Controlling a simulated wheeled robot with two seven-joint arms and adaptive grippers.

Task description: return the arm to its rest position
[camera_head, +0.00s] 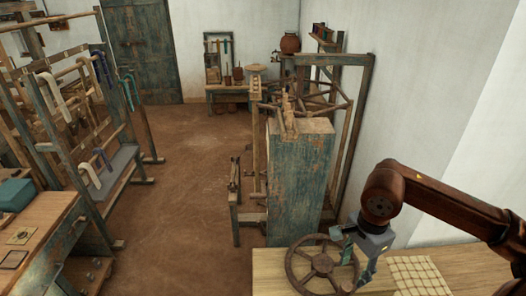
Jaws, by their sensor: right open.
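My right arm (435,195) comes in from the right edge, reddish brown, and bends down at its wrist. My right gripper (356,262) is open, with its fingers pointing down at the right rim of a brown spoked wheel (322,264). It overlaps the rim in the picture; I cannot tell whether it touches it. Nothing shows held between the fingers. My left gripper is not in view.
The wheel is at a wooden table (268,272) at the bottom, with a checked cloth (418,272) to the right. A worn blue-green cabinet (298,180) stands behind. A yarn rack (75,120) and bench (45,235) are at left. The brown floor (185,190) between is clear.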

